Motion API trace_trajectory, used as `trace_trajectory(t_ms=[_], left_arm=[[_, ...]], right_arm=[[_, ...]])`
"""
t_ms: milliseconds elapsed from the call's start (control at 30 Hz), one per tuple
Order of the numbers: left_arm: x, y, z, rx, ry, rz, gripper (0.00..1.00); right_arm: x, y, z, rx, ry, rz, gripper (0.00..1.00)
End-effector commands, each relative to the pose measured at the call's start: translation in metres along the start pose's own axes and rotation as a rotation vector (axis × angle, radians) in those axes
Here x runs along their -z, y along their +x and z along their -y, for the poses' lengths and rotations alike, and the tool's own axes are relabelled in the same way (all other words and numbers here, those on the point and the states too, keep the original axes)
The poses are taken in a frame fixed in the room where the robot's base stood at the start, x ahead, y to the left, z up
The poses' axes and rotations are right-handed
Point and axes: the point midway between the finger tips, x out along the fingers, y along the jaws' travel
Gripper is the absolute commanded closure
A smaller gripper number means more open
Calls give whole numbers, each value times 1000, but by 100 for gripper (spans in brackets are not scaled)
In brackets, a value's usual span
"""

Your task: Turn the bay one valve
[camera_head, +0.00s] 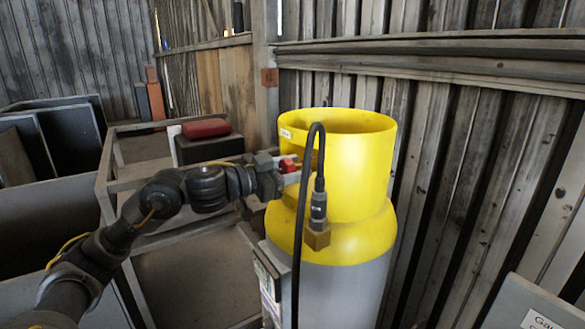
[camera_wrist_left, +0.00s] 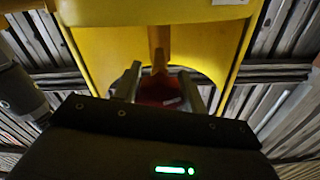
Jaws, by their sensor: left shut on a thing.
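A grey gas cylinder (camera_head: 335,290) with a yellow collar (camera_head: 360,165) stands upright at the centre of the head view. A red valve handle (camera_head: 287,165) shows at the opening in the collar's left side. My left gripper (camera_head: 290,172) reaches in from the left and is shut on this handle. In the left wrist view the red handle (camera_wrist_left: 156,92) sits between the two fingers of the gripper (camera_wrist_left: 158,88), inside the yellow collar's opening (camera_wrist_left: 90,45). A brownish stem (camera_wrist_left: 158,42) rises behind the handle. The fingertips are partly hidden. My right gripper is not in view.
A black hose (camera_head: 300,225) loops over the collar's front to a connector with a brass fitting (camera_head: 317,238). A metal rack (camera_head: 150,165) with a red box (camera_head: 206,128) stands at the left. A corrugated wall (camera_head: 460,190) is close behind and right.

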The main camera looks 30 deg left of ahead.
Motion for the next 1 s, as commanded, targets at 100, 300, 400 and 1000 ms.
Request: trace_trajectory(t_ms=[100, 300, 400, 1000], left_arm=[[0, 0, 1, 1, 7, -1, 81], [0, 0, 1, 2, 67, -1, 81], [0, 0, 1, 2, 125, -2, 81], [0, 0, 2, 3, 674, -3, 81]], right_arm=[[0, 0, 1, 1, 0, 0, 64], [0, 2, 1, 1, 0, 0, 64], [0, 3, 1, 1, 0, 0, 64], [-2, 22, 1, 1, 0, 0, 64]])
